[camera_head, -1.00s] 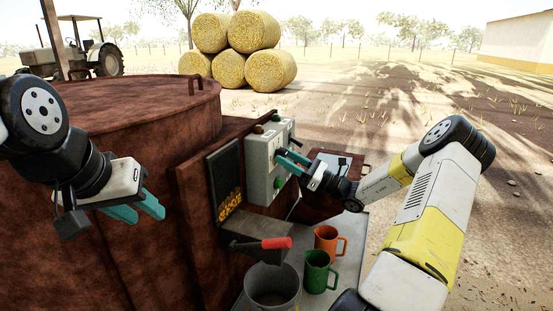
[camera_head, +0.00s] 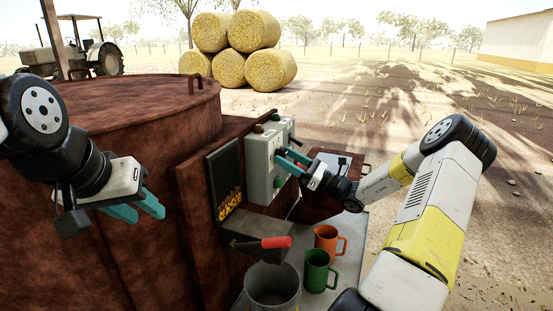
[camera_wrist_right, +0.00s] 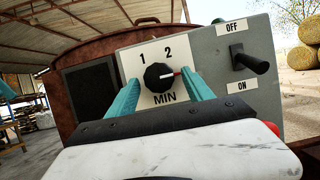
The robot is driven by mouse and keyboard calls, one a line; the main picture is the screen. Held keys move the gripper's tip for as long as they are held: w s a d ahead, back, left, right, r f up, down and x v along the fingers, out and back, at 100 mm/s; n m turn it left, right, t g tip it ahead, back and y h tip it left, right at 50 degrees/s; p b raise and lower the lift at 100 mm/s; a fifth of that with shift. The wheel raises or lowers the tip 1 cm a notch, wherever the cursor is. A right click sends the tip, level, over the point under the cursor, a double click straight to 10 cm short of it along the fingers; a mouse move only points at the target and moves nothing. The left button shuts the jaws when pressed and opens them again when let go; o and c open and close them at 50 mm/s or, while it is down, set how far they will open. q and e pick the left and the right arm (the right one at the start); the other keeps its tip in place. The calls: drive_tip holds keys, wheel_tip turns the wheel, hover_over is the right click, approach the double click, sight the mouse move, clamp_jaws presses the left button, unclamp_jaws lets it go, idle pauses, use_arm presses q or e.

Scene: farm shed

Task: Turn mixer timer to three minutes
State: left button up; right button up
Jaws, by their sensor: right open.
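The mixer timer is a black knob (camera_wrist_right: 159,77) on a white plate marked 1, 2 and MIN, in the right wrist view. Its red pointer line points right, slightly upward, past the 2; my right finger hides any mark there. The plate is on a grey control box (camera_head: 258,158). My right gripper (camera_wrist_right: 161,90) is open, with one teal finger on each side of the knob; I cannot tell whether they touch it. In the head view, my right gripper (camera_head: 287,161) is at the box's face. My left gripper (camera_head: 137,208) is open and empty at the left.
A lever switch (camera_wrist_right: 250,62) marked OFF and ON is right of the timer. Below the box are a red-handled lever (camera_head: 262,243), a metal bucket (camera_head: 272,305), a green jug (camera_head: 316,270) and an orange jug (camera_head: 326,239). The rusty mixer drum (camera_head: 120,110) fills the left.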

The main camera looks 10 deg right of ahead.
drive_tip(key=v, duration=0.8)
